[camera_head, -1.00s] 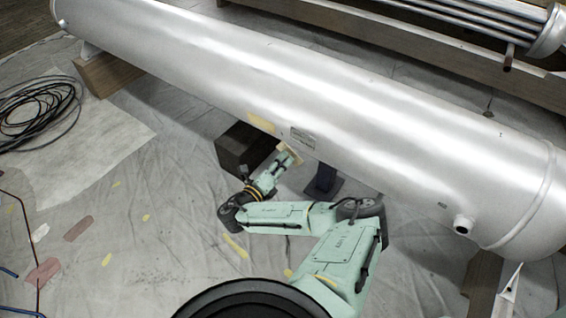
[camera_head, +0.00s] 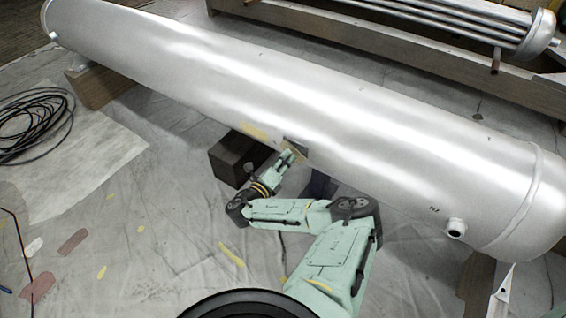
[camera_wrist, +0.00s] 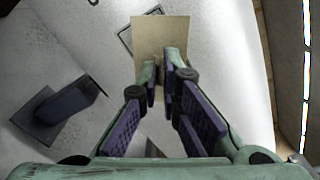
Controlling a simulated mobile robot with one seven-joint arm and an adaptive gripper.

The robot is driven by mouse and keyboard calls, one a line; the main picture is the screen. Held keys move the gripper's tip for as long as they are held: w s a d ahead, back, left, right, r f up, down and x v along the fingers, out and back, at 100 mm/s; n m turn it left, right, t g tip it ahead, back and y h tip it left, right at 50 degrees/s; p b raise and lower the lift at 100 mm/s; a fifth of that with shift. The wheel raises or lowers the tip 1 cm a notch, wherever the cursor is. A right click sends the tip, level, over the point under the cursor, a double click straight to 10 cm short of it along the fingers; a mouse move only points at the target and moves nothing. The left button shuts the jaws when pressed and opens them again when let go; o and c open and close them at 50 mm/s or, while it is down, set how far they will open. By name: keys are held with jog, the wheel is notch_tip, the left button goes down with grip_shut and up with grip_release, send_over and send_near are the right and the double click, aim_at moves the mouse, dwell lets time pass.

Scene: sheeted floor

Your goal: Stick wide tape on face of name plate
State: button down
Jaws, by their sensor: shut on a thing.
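My gripper (camera_wrist: 163,62) is shut on a beige piece of wide tape (camera_wrist: 161,32), which sticks out past the fingertips. The tape is held in front of the silver tank's side. The name plate (camera_wrist: 124,40) is a thin dark-edged rectangle, mostly hidden behind the tape, with only its left part showing. In the head view my gripper (camera_head: 290,156) is at the tank's lower side, with the name plate (camera_head: 298,142) just above it. I cannot tell whether the tape touches the plate.
The long silver tank (camera_head: 330,110) fills the middle. A yellow strip (camera_head: 254,131) is on it left of the plate. A dark block (camera_head: 237,160) stands beside my wrist, and a blue support (camera_wrist: 65,105) is below the tank. Coiled cable (camera_head: 35,125) lies at left; sheeted floor is open.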

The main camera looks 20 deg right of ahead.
jog(key=shift+w+d+p, duration=0.3)
jog(key=shift+d+p, duration=0.05)
dwell(0.8)
jog(key=shift+p, duration=0.5)
jog(key=shift+w+d, duration=0.25)
jog(key=shift+d, duration=0.05)
dwell(0.6)
jog(key=c, duration=1.7)
grip_release()
jog(key=v, duration=1.2)
